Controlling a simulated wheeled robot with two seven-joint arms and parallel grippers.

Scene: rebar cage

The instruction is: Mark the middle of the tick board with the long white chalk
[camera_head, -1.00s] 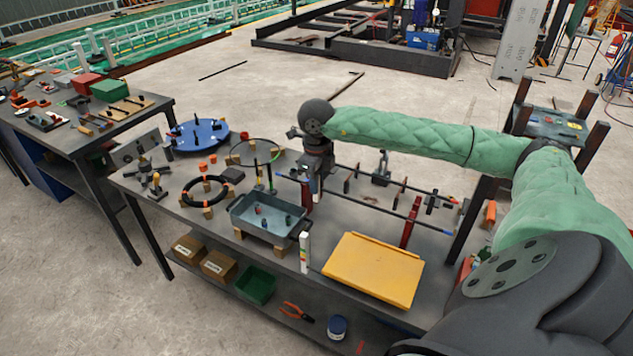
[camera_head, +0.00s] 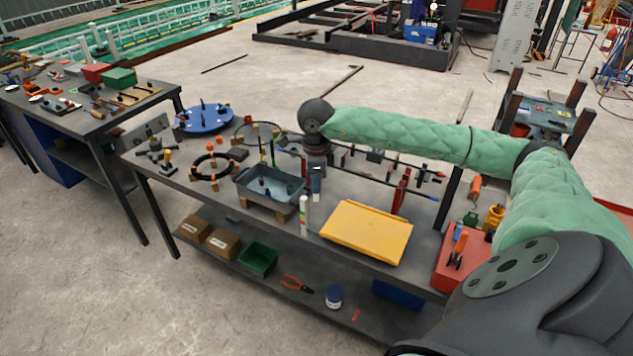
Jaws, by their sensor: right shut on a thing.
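My right gripper (camera_head: 316,188) points down over the work table (camera_head: 250,222), just right of the grey tray (camera_head: 268,186). It is shut on a small pale thing; I cannot tell whether this is the long white chalk. A narrow white upright piece with coloured marks (camera_head: 304,215) stands near the table's front edge, below the gripper in the picture. A flat yellow board (camera_head: 367,232) lies to its right. I cannot tell which piece is the tick board. My left gripper is not in view.
Left of the tray are a black ring (camera_head: 212,165) and a blue round plate (camera_head: 205,118). Bars on red stands (camera_head: 400,192) are behind the yellow board. A red box (camera_head: 462,260) is at the right. The lower shelf holds cartons and a green bin (camera_head: 258,259).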

